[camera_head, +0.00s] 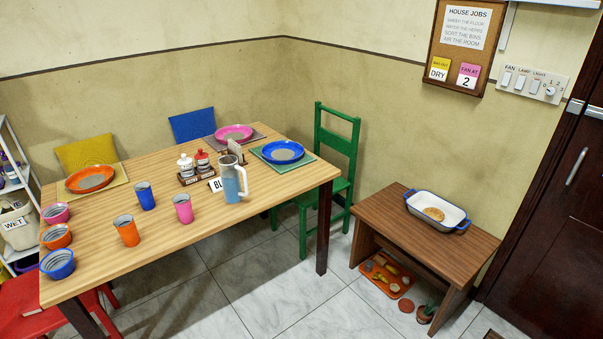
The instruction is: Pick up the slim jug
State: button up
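The slim jug (231,179) stands upright on the wooden table (284,199), toward its right half. It is tall and pale grey-white with a blue patch on its side and a handle on its right side. My gripper is not in view.
A pink cup (183,209), an orange cup (127,231) and a blue cup (145,196) stand left of the jug. A condiment rack (187,179) is behind it. A green chair (331,160) and a low bench (398,236) stand right. Floor (285,285) in front is clear.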

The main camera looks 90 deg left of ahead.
aim_at(229, 167)
jog(key=u, duration=0.05)
jog(key=k, duration=0.2)
jog(key=u, duration=3.15)
jog(key=k, duration=0.25)
jog(key=u, duration=1.4)
